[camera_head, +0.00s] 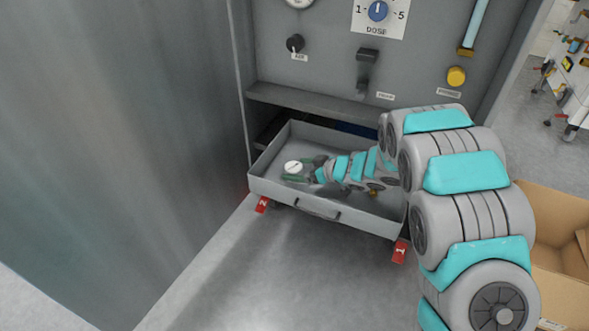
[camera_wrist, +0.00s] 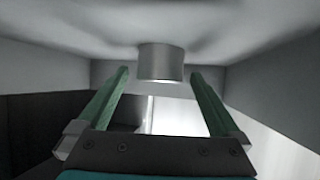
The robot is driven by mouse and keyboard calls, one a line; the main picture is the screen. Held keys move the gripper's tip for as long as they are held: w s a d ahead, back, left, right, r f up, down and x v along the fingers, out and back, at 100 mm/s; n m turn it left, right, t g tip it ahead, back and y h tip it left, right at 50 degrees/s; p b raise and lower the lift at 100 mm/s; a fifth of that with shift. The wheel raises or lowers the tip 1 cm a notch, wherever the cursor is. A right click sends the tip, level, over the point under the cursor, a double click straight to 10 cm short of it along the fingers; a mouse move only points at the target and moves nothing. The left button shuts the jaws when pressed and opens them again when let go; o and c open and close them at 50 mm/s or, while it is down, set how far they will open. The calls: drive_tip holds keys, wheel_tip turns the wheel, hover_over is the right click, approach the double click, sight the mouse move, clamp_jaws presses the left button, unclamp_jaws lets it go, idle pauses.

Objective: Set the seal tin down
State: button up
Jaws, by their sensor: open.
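The seal tin (camera_head: 293,167) is a small round tin with a pale top, inside the left part of the grey pulled-out drawer (camera_head: 318,208). In the wrist view the tin (camera_wrist: 160,62) is a plain grey cylinder whose upper edge in the picture meets the pale drawer floor (camera_wrist: 70,22). My gripper (camera_head: 296,174) reaches into the drawer from the right. In the wrist view its green fingers (camera_wrist: 159,73) are open, one on each side of the tin, with a visible gap on both sides. The tin's far side is hidden.
The grey machine panel (camera_head: 330,60) with a dose dial (camera_head: 378,11), knobs and a lever stands behind the drawer. Drawer walls surround my gripper closely. A cardboard box (camera_head: 558,215) stands at right. The floor in front is clear.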

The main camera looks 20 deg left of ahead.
drive_tip(key=v, duration=0.9)
drive_tip(key=shift+s+d+r, duration=0.1)
drive_tip(key=shift+d, duration=0.2)
